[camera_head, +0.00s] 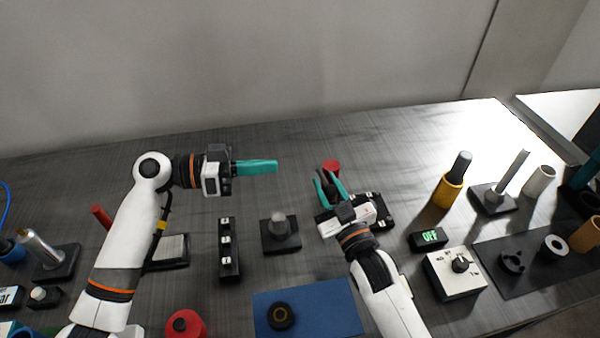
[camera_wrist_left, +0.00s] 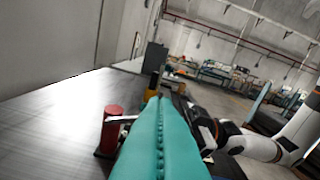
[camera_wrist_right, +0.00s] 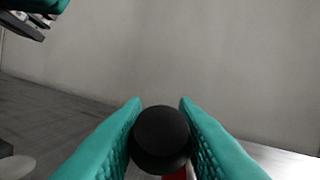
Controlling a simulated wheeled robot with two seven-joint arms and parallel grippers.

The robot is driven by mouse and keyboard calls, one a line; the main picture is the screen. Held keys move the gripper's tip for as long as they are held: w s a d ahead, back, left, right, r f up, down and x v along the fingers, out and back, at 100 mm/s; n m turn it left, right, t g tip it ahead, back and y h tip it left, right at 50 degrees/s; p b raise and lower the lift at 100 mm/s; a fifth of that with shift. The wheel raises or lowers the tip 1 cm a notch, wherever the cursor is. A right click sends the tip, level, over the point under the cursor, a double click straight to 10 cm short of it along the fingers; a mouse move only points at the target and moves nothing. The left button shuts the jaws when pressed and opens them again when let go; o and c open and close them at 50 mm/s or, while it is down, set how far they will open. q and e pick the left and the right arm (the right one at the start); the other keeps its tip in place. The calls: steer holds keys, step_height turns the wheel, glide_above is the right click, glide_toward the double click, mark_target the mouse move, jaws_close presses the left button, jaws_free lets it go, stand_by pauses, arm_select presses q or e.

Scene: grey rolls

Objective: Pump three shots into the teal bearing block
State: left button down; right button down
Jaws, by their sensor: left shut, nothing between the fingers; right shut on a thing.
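My right gripper (camera_head: 327,178) is shut on a dark round-topped knob (camera_wrist_right: 162,135), with one teal finger on each side. A red cylinder (camera_head: 331,166) stands just beyond that gripper; the left wrist view shows it (camera_wrist_left: 113,128) with a pale bar at its side. Part of a red thing also shows below the knob in the right wrist view. My left gripper (camera_head: 276,166) is shut and empty above the table, left of the red cylinder, its fingers pointing right. A teal part (camera_head: 584,172) shows at the far right edge, partly cut off; I cannot tell if it is the bearing block.
A post on a dark base (camera_head: 281,231), a narrow black strip (camera_head: 229,250) and a blue mat (camera_head: 335,303) with a black ring lie in front. A white switch box (camera_head: 455,272) and a yellow holder (camera_head: 447,192) stand to the right. The back left of the table is clear.

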steer(key=shift+a, duration=0.15)
arm_select(q)
steer(key=d+f, duration=0.4)
steer(key=d, duration=0.6)
steer(key=shift+w+d+f, duration=0.2)
steer(key=shift+w+f, duration=0.1)
steer(key=shift+w, duration=0.1)
steer(key=shift+f, duration=0.1)
